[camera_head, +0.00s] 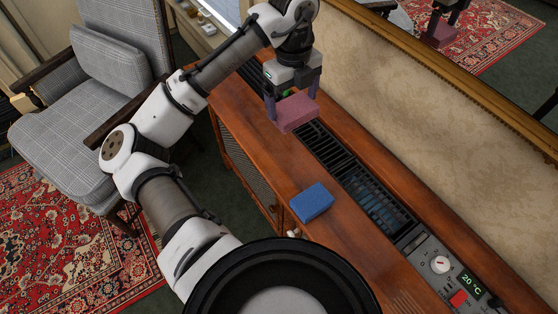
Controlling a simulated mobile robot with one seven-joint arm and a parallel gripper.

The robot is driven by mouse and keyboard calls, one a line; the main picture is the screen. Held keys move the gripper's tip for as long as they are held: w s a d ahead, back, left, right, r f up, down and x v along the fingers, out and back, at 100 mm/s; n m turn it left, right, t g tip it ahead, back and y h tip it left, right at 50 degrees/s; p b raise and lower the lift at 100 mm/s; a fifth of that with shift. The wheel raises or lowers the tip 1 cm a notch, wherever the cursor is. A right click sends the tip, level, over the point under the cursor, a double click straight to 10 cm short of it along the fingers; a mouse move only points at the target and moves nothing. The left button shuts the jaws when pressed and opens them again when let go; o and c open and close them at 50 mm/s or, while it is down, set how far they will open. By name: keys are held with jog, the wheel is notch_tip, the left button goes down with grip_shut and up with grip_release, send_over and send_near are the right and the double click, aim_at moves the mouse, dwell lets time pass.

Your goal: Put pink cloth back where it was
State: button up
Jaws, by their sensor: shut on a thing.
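The pink cloth (296,112) is a folded block held between the fingers of my gripper (292,98). My gripper points down and is shut on it. The cloth appears to be above the wooden cabinet top (247,126), near the far end of the dark vent grille (371,196); the exact height is hard to judge. A blue folded cloth (312,202) lies on the cabinet top, nearer to me, left of the grille.
A control panel (444,267) with a knob, a red button and a 20 °C display is at the lower right. A gilt-framed mirror (468,45) stands along the wall behind. A grey armchair (95,110) is at left. Bare wood lies between the two cloths.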

jog(key=shift+s+a+f, duration=0.1)
jog(key=shift+a+f, duration=0.55)
jog(key=shift+a, duration=0.15)
jog(key=shift+f+p, duration=0.5)
jog(key=shift+f, duration=9.2)
jog(key=o, duration=0.6)
jog(key=shift+f, duration=0.1)
jog(key=shift+o, duration=1)
notch_tip(320, 180, up, 12)
jog(key=shift+b, duration=0.3)
